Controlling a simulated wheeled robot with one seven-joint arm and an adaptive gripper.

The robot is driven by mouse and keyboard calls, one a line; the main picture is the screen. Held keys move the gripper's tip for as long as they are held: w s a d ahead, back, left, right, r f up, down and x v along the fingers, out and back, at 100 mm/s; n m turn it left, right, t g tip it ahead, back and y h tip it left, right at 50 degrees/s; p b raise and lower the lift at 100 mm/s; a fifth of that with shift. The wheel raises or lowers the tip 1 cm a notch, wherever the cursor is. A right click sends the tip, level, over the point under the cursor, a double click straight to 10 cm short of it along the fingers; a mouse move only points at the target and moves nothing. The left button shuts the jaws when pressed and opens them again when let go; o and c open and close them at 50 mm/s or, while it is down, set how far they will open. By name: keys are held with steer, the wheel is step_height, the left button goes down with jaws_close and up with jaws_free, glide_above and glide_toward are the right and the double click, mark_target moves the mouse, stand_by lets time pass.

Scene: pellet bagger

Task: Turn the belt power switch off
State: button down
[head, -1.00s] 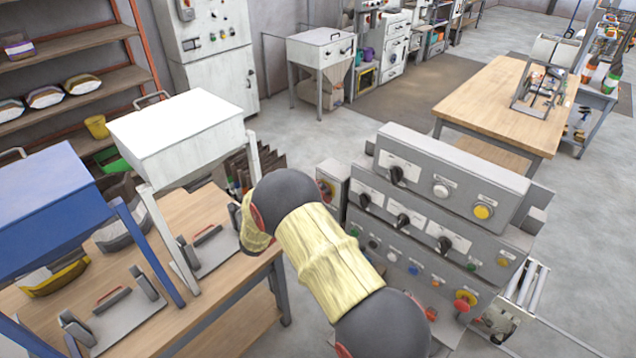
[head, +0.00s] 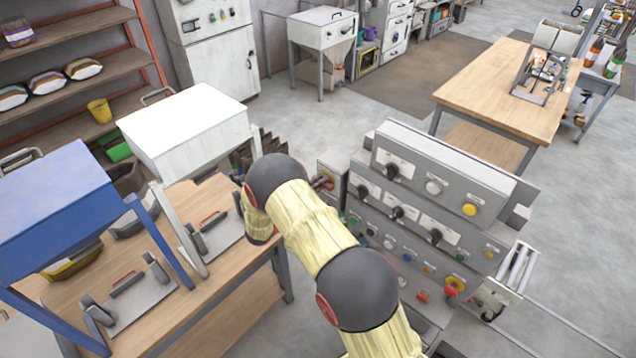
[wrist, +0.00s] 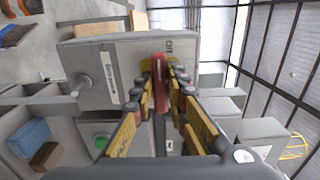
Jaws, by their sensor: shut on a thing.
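The belt power switch shows in the wrist view as a red handle (wrist: 159,68) on the face of a grey box (wrist: 190,50). Its long side runs up and down in that view. Part of a dark label shows above it, too small to read surely. My gripper (wrist: 160,82) has yellow fingers with dark pads, shut on the red handle from both sides.
The stepped grey console (head: 440,190) with knobs and buttons stands close on the right. A wooden bench (head: 215,325) with blue (head: 55,215) and white (head: 185,130) hoppers is on the left. A green button (wrist: 101,143) shows in the wrist view. Open floor lies behind.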

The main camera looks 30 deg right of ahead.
stand_by(0.4)
steer(key=c, duration=1.8)
jaws_free()
steer(key=shift+w, duration=0.1)
steer(key=shift+o, duration=0.2)
steer(key=v, duration=1.2)
